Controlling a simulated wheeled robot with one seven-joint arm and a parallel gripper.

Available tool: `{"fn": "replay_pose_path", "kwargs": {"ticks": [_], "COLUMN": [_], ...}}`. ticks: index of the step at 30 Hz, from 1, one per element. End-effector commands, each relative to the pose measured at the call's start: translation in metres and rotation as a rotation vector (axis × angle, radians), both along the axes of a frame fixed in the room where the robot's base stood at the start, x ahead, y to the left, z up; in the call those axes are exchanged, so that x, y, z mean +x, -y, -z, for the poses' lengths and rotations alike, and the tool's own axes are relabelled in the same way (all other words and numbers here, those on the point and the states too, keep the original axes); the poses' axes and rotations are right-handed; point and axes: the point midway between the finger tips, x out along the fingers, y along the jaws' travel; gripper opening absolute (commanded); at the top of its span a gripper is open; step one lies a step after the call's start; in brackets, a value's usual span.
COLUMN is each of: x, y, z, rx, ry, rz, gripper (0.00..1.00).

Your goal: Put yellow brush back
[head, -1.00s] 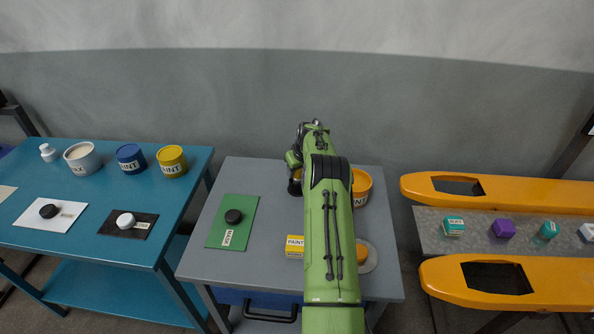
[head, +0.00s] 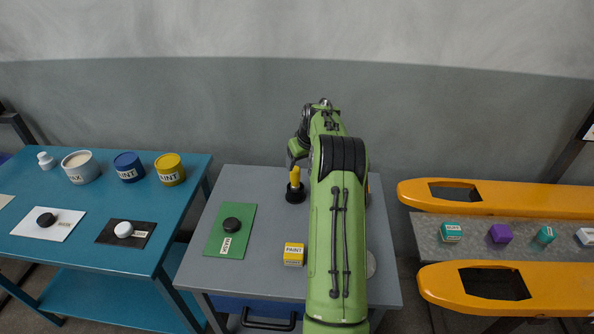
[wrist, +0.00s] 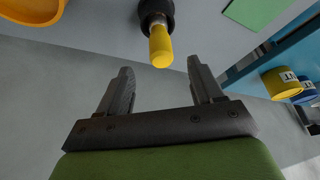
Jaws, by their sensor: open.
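My gripper is open and empty. Its two fingers are spread on either side of the brush's line, and the yellow end lies just beyond the fingertips, apart from them. In the head view my green arm hides the gripper's fingers.
A blue table (head: 60,250) with paint cans stands left; orange rails (head: 500,192) stand right.

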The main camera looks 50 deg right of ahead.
Motion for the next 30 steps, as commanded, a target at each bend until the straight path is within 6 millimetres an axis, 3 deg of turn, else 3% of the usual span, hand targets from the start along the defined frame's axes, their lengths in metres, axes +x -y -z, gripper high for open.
{"fn": "replay_pose_path", "kwargs": {"ticks": [8, 11, 15, 20, 25, 30], "x": [-0.004, 0.003, 0.003, -0.034, -0.105, -0.192], "y": [-0.005, -0.034, -0.122, -0.224, -0.313, -0.373], "z": [-0.015, -0.041, -0.105, -0.16, -0.189, -0.184], "rx": [0.0, -0.014, -0.042, -0.067, -0.078, -0.063], "ry": [-0.001, 0.0, -0.003, 0.004, 0.033, 0.073], "rz": [-0.003, -0.032, -0.099, -0.16, -0.212, -0.261], "gripper": [0.66, 0.66, 0.66, 0.66, 0.66, 0.66]}}
